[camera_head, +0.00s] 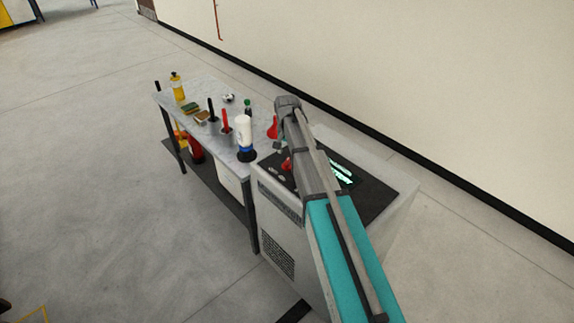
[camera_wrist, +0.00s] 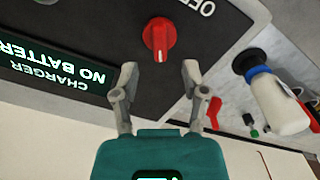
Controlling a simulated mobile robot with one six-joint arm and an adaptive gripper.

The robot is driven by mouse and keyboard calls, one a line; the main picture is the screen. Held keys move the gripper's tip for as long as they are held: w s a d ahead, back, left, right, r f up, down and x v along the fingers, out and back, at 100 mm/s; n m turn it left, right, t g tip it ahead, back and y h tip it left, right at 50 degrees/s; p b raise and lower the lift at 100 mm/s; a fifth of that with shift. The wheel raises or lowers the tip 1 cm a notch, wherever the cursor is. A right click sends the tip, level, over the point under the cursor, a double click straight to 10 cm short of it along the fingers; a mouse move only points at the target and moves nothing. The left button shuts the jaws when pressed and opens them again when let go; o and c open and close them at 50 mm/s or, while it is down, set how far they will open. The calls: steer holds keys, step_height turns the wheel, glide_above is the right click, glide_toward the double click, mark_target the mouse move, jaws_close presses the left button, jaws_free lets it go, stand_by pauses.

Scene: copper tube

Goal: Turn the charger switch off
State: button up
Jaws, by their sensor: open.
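The charger (camera_head: 391,203) is a pale cabinet with a dark top panel, partly hidden by my arm in the head view. In the wrist view its panel (camera_wrist: 97,28) carries a round red switch knob (camera_wrist: 160,36) with a pale pointer mark, beside the printed word OFF. A lit green display (camera_wrist: 58,72) reads CHARGER NO BATTERY, upside down. My gripper (camera_wrist: 158,75) is open and empty, its fingers apart on either side below the knob in the picture, not closed on it. The knob's exact distance from the fingertips cannot be told.
A grey workbench (camera_head: 212,93) adjoins the charger on the left. It holds a white bottle with a blue collar (camera_head: 244,131), a yellow bottle (camera_head: 177,87), red and black-handled tools and small items. A pale wall (camera_head: 430,70) runs behind. Floor at the left is clear.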

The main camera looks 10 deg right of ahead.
mark_target(287, 161)
steer(key=shift+f+b, duration=2.2)
steer(key=shift+f, duration=0.3)
steer(key=shift+c, duration=0.2)
jaws_close()
